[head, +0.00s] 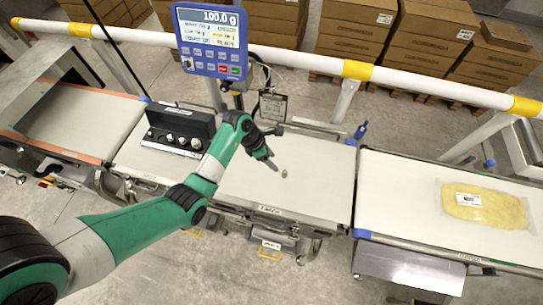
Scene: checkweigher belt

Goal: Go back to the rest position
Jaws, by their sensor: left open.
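My left gripper (272,163) is at the end of the green and grey arm that comes in from the lower left. It is over the middle weighing platform (315,190), open and empty. A small grey metal weight (284,173) stands on the platform just to the right of the fingertips, apart from them as far as I can see. A black weight case (180,128) with an open lid and several metal weights stands to the left. The blue display (210,40) reads 100.0 g. My right gripper is not in view.
A yellow bag with a label (483,205) lies on the right belt (400,190). A white and yellow rail (300,57) runs behind the belts, with cardboard boxes (420,40) beyond it. The right part of the platform is clear.

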